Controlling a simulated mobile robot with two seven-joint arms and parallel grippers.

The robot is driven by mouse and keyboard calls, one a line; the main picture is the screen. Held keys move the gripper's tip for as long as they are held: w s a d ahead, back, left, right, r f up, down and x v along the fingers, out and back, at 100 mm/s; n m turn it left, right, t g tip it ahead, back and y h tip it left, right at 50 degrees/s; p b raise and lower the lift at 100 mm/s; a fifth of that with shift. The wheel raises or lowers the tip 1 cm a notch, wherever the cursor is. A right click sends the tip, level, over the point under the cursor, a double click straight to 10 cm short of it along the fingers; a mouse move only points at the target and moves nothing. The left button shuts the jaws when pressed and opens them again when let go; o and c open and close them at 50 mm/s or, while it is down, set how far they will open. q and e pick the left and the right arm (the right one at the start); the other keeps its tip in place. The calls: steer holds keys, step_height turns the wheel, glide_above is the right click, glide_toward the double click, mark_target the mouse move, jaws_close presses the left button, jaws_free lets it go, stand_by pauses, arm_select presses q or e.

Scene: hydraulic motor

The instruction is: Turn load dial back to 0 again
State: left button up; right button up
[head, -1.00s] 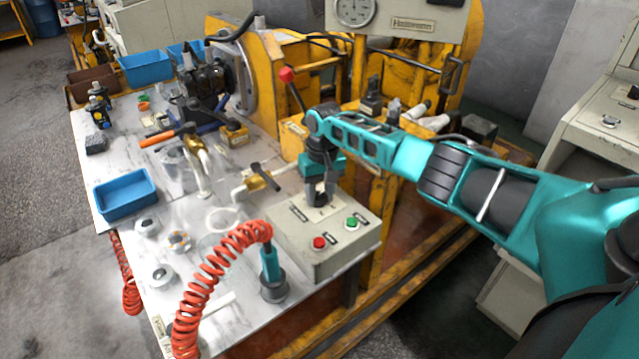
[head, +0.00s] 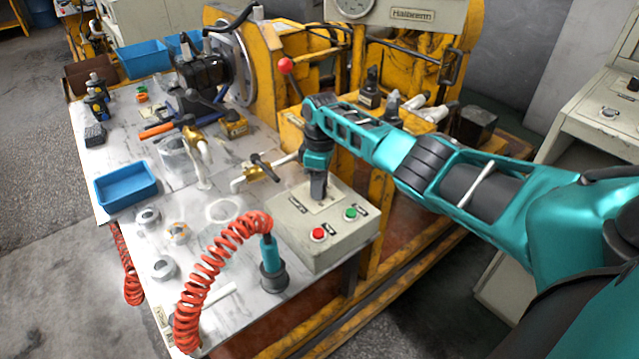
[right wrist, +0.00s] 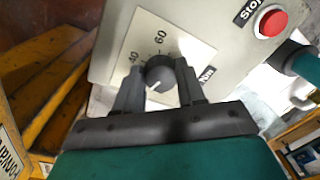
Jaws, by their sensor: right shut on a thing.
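The load dial (right wrist: 160,70) is a dark round knob with a white pointer line, on a pale scale plate (right wrist: 197,52) where 40 and 60 can be read. Its pointer line faces the lower left in the right wrist view. My right gripper (right wrist: 159,80) is shut on the dial, with one finger on each side. In the head view my right gripper (head: 318,194) points down onto the top of the grey control box (head: 335,257); the dial is hidden there. My left gripper is out of view.
A red button (head: 317,233) and a green button (head: 350,213) sit close to the gripper on the box. A coiled red hose (head: 205,270) and its teal-handled tool (head: 269,255) stand left of the box. A brass valve (head: 256,171) lies behind it.

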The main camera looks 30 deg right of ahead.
steer(key=n, duration=0.4)
steer(key=shift+w+n, duration=0.1)
steer(key=shift+n, duration=0.3)
steer(key=shift+n+b, duration=0.3)
steer(key=shift+n, duration=2.2)
steer(key=o, duration=1.1)
steer(key=shift+c, duration=0.2)
